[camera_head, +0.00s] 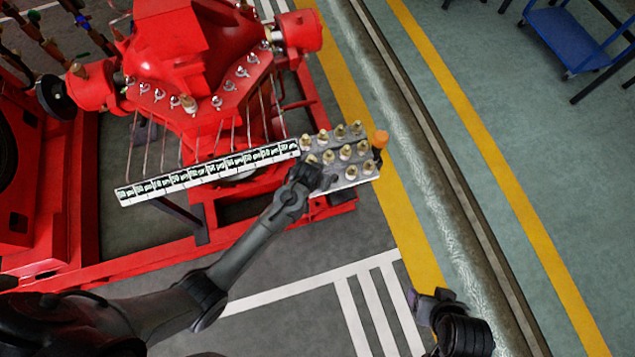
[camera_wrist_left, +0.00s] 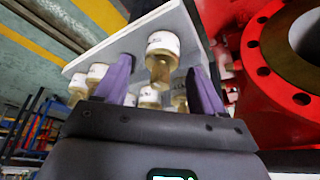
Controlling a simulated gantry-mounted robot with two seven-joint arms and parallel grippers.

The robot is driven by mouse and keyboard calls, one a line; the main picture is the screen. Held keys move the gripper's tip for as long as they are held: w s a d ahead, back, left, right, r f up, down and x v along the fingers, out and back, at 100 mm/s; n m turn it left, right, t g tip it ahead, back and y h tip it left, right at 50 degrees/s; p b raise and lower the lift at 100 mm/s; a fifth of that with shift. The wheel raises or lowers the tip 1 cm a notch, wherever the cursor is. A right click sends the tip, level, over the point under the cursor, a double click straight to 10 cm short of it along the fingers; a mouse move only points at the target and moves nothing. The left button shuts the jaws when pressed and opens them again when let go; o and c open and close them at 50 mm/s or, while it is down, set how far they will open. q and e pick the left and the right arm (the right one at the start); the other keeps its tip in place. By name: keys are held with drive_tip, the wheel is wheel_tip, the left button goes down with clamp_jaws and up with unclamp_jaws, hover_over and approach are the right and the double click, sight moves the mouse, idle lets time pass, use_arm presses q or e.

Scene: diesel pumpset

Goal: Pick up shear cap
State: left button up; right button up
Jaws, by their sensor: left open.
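Several shear caps, brass-coloured with pale tops, stand in rows on a light grey plate (camera_head: 342,177) at the end of the long labelled strip. One shear cap (camera_wrist_left: 162,50) shows between the two purple fingers of my left gripper (camera_wrist_left: 160,68) in the left wrist view. The fingers are open, with visible gaps on both sides of this cap. In the head view my left gripper (camera_head: 322,178) is over the front left part of the plate, hiding some caps. My right gripper (camera_head: 428,300) is at the bottom right, away from the plate; its finger opening is unclear.
The red pump (camera_head: 190,45) with studs and thin rods stands behind the strip (camera_head: 210,174). An orange-topped item (camera_head: 379,139) stands at the plate's right edge. Neighbouring caps (camera_wrist_left: 97,74) sit close to my left fingers.

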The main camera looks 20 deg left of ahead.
use_arm(q)
drive_tip(key=shift+w+f, duration=0.1)
drive_tip(key=shift+f, duration=0.2)
drive_tip(key=c, duration=1.1)
drive_tip(key=shift+c, duration=0.2)
drive_tip(key=shift+r, duration=0.1)
drive_tip(key=shift+r+p, duration=0.35)
drive_tip(key=shift+r, duration=0.05)
drive_tip(key=r+p, duration=0.1)
drive_tip(key=r, duration=0.1)
drive_tip(key=r+p, duration=0.1)
drive_tip(key=r, duration=0.1)
drive_tip(key=shift+s+d+r+p, duration=0.1)
drive_tip(key=shift+s+d+p, duration=0.15)
drive_tip(key=shift+d+p, duration=0.15)
drive_tip(key=s+d+r+p, duration=0.5)
drive_tip(key=s+d+r, duration=0.1)
drive_tip(key=d, duration=0.3)
